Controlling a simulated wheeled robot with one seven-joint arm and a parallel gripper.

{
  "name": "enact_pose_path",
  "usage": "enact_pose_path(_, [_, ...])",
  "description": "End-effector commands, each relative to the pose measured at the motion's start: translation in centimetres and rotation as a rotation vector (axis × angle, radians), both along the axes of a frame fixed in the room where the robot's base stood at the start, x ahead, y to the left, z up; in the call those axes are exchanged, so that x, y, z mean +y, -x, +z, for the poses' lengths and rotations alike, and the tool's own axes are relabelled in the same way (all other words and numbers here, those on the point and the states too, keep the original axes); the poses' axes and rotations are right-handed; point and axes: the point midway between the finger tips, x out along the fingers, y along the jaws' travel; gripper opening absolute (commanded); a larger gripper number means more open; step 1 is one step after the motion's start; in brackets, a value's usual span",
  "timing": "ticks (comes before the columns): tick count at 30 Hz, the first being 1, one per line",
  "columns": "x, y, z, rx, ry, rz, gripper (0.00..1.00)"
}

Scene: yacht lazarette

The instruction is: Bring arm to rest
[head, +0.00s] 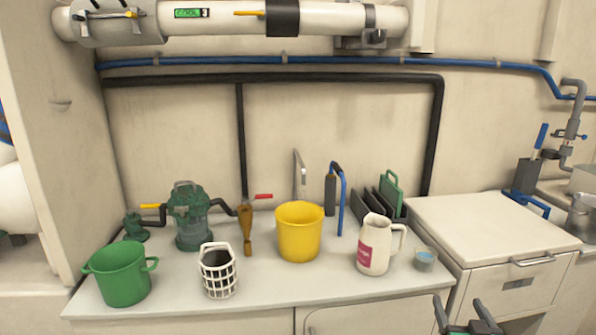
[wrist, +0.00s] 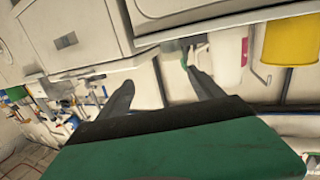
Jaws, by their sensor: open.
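My gripper (head: 459,302) shows at the bottom edge of the head view, right of centre, in front of the counter's right end. Its two dark fingers stand apart with nothing between them. In the wrist view the fingers (wrist: 160,82) are also spread and empty, with the green gripper body below them. The rest of the arm is out of the head view. The nearest items on the counter are a white pitcher (head: 373,246) with a pink label and a small grey cup (head: 425,260); the gripper appears apart from both.
The counter (head: 180,303) holds a green pot (head: 121,274), a white basket (head: 218,271), a yellow bucket (head: 299,232), a green strainer (head: 189,216) and a rack (head: 379,204). A white cabinet (head: 490,222) stands to the right. Pipes run along the wall.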

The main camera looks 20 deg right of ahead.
Motion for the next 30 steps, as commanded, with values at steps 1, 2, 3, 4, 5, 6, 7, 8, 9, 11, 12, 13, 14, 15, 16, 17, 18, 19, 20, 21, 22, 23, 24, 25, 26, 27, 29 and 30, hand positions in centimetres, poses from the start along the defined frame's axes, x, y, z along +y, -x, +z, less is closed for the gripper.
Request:
enact_pose_path(1, [0.7, -0.9, 0.7, 0.015, -0.006, 0.027, 0.76])
enact_pose_path(2, [1.2, -1.4, 0.8, 0.027, -0.011, 0.042, 0.76])
enact_pose_path(3, [1.8, -2.1, 1.1, 0.043, -0.018, 0.065, 0.76])
enact_pose_path(4, [2.4, -2.7, 1.2, 0.056, -0.026, 0.083, 0.76])
enact_pose_path(5, [3.0, -3.3, 1.4, 0.071, -0.032, 0.103, 0.76])
enact_pose_path(6, [3.9, -4.1, 1.6, 0.094, -0.043, 0.131, 0.76])
enact_pose_path(7, [4.6, -4.7, 1.9, 0.112, -0.051, 0.153, 0.76])
enact_pose_path(8, [5.4, -5.4, 2.1, 0.134, -0.059, 0.177, 0.76])
enact_pose_path(9, [6.7, -6.3, 2.5, 0.164, -0.072, 0.212, 0.76])
enact_pose_path(11, [8.8, -7.7, 3.1, 0.217, -0.092, 0.267, 0.76])
enact_pose_path(12, [10.4, -8.6, 3.6, 0.258, -0.107, 0.306, 0.76])
enact_pose_path(13, [11.7, -9.2, 4.0, 0.292, -0.118, 0.335, 0.76])
enact_pose_path(14, [13.1, -9.8, 4.4, 0.327, -0.130, 0.365, 0.76])
enact_pose_path(15, [15.1, -10.4, 5.1, 0.380, -0.146, 0.405, 0.76])
enact_pose_path(16, [16.7, -10.9, 5.8, 0.424, -0.158, 0.436, 0.76])
enact_pose_path(17, [18.5, -11.2, 6.5, 0.474, -0.171, 0.465, 0.76])
enact_pose_path(18, [21.0, -11.4, 7.6, 0.544, -0.187, 0.503, 0.76])
enact_pose_path(19, [23.0, -11.3, 8.5, 0.600, -0.198, 0.527, 0.76])
enact_pose_path(20, [24.9, -11.1, 9.5, 0.658, -0.209, 0.548, 0.76])
enact_pose_path(21, [27.3, -10.5, 10.8, 0.733, -0.224, 0.567, 0.76])
enact_pose_path(22, [28.9, -10.0, 11.8, 0.787, -0.233, 0.575, 0.76])
enact_pose_path(23, [30.4, -9.2, 12.8, 0.841, -0.242, 0.579, 0.76])
enact_pose_path(24, [32.3, -8.1, 14.4, 0.908, -0.252, 0.578, 0.76])
enact_pose_path(25, [33.6, -7.2, 15.5, 0.954, -0.259, 0.574, 0.76])
enact_pose_path(26, [34.8, -6.2, 16.6, 0.998, -0.266, 0.565, 0.76])
enact_pose_path(27, [36.1, -4.9, 18.0, 1.047, -0.274, 0.550, 0.76])
enact_pose_path(29, [37.5, -3.0, 19.8, 1.107, -0.287, 0.523, 0.76])
enact_pose_path(30, [38.2, -1.9, 20.6, 1.138, -0.296, 0.505, 0.76])
